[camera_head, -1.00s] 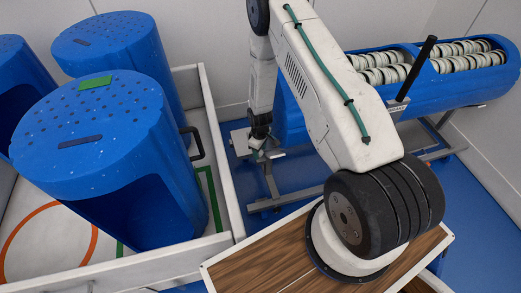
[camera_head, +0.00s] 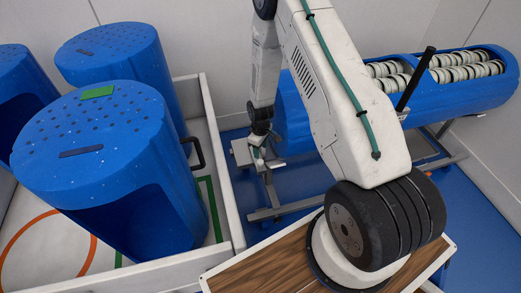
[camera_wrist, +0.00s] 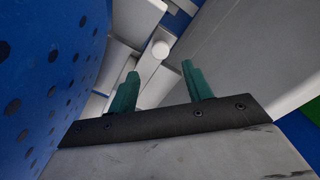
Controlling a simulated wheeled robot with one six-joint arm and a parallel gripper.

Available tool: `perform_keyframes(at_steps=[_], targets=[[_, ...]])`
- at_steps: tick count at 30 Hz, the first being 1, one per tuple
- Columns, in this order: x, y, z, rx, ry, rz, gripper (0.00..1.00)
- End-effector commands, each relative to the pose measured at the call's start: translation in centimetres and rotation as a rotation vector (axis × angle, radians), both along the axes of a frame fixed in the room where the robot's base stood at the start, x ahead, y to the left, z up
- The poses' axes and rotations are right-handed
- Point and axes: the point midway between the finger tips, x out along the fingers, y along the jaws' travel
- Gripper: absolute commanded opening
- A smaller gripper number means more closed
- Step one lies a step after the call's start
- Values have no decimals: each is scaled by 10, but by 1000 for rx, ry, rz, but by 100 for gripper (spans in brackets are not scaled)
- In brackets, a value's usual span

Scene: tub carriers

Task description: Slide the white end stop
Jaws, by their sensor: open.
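In the wrist view a white round knob (camera_wrist: 161,48) sits on a pale bar between and beyond my fingertips; it looks like part of the white end stop. My gripper (camera_wrist: 160,76) is open, with two green fingers spread and nothing between them. In the head view my gripper (camera_head: 262,152) is small, pointing down at the left end of the stand, beside the lying blue tub (camera_head: 440,97). A pale block (camera_head: 241,152) shows there on the stand's end. Whether the fingers touch anything cannot be told.
A blue perforated surface (camera_wrist: 45,85) fills the wrist view's left side, close to my gripper. Upright blue tubs (camera_head: 95,150) stand in a white-walled enclosure (camera_head: 222,165) at left. The grey stand (camera_head: 300,208) carries the lying tub, which holds rows of pale discs.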

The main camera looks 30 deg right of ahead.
Motion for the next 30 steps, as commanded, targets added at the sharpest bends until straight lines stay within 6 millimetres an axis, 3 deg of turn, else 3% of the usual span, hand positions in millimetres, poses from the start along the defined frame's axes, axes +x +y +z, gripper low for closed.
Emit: perform_keyframes(at_steps=[2, 5, 7, 10, 12, 18, 23, 30], targets=[[0, 0, 0, 0, 0, 0, 44], [3, 12, -1, 0, -1, 24, 17], [18, 35, 1, -6, -12, 88, 0], [47, 73, 10, -38, 28, 234, 0], [60, 86, 18, -80, 80, 304, 0], [63, 76, 28, -154, 178, 321, 0], [58, 73, 9, -154, 184, 315, 0], [50, 62, -41, -152, 183, 313, 0]])
